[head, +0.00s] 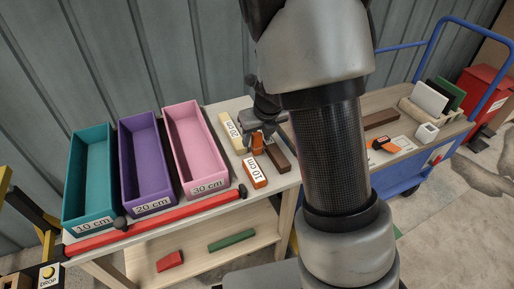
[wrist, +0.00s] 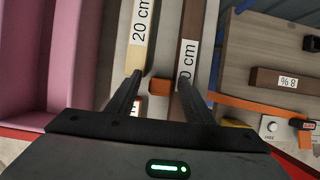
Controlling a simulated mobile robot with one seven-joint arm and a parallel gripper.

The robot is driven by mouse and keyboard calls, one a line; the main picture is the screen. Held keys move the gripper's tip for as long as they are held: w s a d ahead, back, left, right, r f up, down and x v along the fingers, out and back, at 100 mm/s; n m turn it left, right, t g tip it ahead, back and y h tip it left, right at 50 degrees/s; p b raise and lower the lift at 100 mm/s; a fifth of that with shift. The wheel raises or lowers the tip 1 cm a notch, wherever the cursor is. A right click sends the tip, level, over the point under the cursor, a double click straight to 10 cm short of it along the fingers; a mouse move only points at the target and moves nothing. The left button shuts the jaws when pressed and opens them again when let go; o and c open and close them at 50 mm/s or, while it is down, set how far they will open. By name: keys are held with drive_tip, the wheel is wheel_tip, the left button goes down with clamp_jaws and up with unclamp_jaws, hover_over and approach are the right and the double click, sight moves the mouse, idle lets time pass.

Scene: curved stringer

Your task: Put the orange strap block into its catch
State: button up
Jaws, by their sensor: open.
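My gripper (head: 258,132) is open over the left bench. In the wrist view its fingers (wrist: 159,80) stand on either side of a small plain orange block (wrist: 160,85), with gaps visible. That block also shows under my gripper in the head view (head: 257,141). A separate orange strap piece (head: 391,147) with a black part lies on the blue cart. In the wrist view an orange strap (wrist: 262,108) runs to a black end piece (wrist: 302,124) beside a white box marked FREE (wrist: 271,128). I cannot tell which part is the catch.
Teal (head: 88,178), purple (head: 146,165) and pink (head: 196,150) bins stand left. A cream 20 cm block (wrist: 143,30), a dark brown block (head: 277,157) and an orange-ended 10 cm block (head: 254,172) lie close around my gripper. Another brown block (head: 381,118) lies on the cart.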

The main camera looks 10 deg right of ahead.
drive_tip(key=shift+r, duration=0.1)
drive_tip(key=shift+c, duration=0.2)
clamp_jaws()
drive_tip(key=shift+r, duration=0.1)
